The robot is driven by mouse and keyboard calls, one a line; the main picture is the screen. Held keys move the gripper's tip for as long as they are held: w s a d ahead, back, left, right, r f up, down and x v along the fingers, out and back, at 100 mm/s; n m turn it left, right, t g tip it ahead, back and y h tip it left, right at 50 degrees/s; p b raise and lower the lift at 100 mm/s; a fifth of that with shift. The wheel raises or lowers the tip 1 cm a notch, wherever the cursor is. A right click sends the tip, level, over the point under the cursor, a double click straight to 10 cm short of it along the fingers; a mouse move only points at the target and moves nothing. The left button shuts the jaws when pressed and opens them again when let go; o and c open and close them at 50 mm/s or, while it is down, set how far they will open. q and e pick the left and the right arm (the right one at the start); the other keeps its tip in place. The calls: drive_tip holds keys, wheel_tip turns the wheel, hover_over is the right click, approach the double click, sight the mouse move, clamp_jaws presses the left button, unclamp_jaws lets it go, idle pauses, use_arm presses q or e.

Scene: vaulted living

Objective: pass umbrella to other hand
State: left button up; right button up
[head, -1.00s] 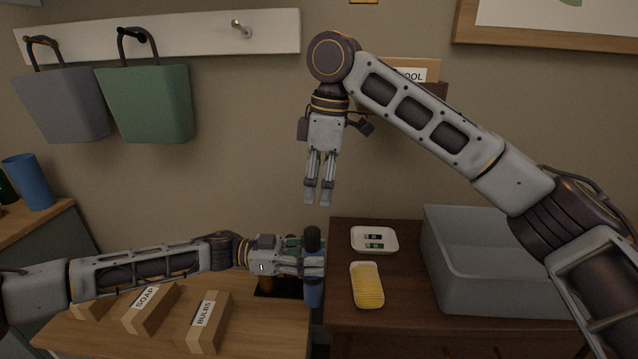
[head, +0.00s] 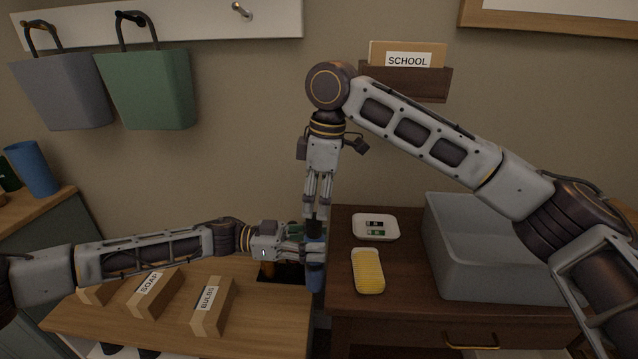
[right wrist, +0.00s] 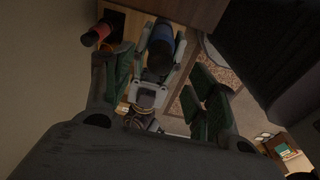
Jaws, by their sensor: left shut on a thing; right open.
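The umbrella is a folded blue cylinder (head: 315,275) with a dark handle end on top. My left gripper (head: 315,250) is shut around it and holds it upright near the gap between the two cabinets. My right gripper (head: 317,208) points down directly above it, its fingers at the dark top end. In the right wrist view the umbrella (right wrist: 161,50) shows between the open, green-padded fingers of my right gripper (right wrist: 160,92), with the left gripper around it. The fingers are apart. Whether they overlap the handle is hard to tell.
A grey bin (head: 490,270), a white dish (head: 376,227) and a yellow sponge-like item (head: 368,271) are on the dark cabinet at right. Labelled boxes (head: 213,305) lie on the wooden top at left. Bags (head: 150,90) hang behind. A SCHOOL letter holder (head: 405,82) is on the wall.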

sight(315, 215)
drive_tip(key=shift+a+f, duration=0.2)
drive_tip(key=shift+f, duration=1.2)
drive_tip(key=shift+a+f, duration=0.15)
drive_tip(key=shift+f, duration=1.25)
drive_tip(key=c, duration=1.2)
use_arm(q)
drive_tip(key=o, duration=1.3)
use_arm(e)
clamp_jaws()
use_arm(q)
drive_tip(key=shift+a, duration=0.15)
drive_tip(key=shift+w+a, duration=0.2)
drive_tip(key=shift+a, duration=5.7)
